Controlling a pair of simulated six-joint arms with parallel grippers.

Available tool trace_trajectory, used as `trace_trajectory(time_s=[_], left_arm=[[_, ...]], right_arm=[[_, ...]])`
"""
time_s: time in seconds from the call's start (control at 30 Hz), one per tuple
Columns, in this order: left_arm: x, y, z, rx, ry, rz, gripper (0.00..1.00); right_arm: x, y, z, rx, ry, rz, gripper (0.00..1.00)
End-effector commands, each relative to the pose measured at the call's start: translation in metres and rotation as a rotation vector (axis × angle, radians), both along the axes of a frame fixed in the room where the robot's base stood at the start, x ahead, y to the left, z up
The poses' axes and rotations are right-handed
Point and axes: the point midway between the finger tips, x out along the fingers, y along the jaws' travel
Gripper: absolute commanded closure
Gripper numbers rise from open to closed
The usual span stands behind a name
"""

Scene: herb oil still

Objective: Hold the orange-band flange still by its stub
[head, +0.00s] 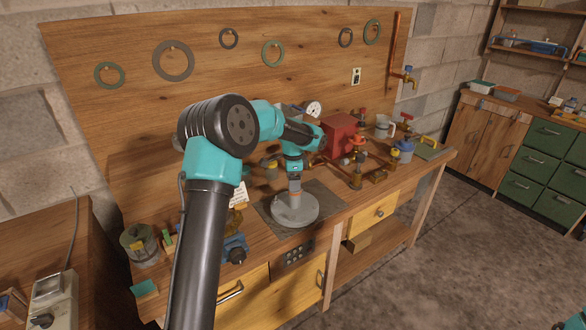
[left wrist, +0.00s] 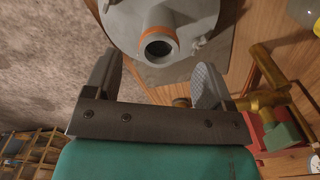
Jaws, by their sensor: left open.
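The orange-band flange is a round grey disc (head: 290,213) with an upright stub, standing on a dark mat (head: 325,197) on the workbench. In the left wrist view the flange (left wrist: 125,22) fills the top, and its hollow stub (left wrist: 160,48) points toward the camera with an orange band around it. My left gripper (head: 294,176) is above the stub in the head view. In the left wrist view its two fingers (left wrist: 157,65) are spread wide, one on each side of the stub's line, with clear gaps. Whether the fingertips reach down beside the stub is hard to tell. My right gripper is out of view.
A red box (head: 339,134) and brass valve fittings (head: 356,172) stand right of the flange. A blue device (head: 235,247) and a grey pot (head: 138,243) stand at the left. Green and grey rings (head: 173,61) hang on the back board.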

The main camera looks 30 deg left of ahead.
Motion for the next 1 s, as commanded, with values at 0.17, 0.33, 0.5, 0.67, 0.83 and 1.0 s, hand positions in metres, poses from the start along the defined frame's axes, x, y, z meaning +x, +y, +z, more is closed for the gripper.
trace_trajectory(time_s=[0.17,0.33,0.5,0.67,0.83,1.0], left_arm=[[-0.001,0.000,-0.029,-0.001,0.003,0.001,0.24],[0.000,0.000,-0.053,0.000,0.002,0.000,0.24],[0.000,0.000,-0.066,-0.001,0.001,0.001,0.24],[0.000,0.000,-0.069,-0.001,-0.001,0.001,0.24],[0.000,0.000,-0.069,-0.001,-0.001,0.001,0.24],[0.000,0.000,-0.068,-0.001,-0.001,0.001,0.39]], right_arm=[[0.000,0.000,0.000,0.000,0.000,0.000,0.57],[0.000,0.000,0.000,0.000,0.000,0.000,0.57],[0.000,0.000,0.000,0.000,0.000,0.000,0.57],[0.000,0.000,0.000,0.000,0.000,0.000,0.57],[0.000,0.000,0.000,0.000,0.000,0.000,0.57],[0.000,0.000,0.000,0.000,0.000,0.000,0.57]])
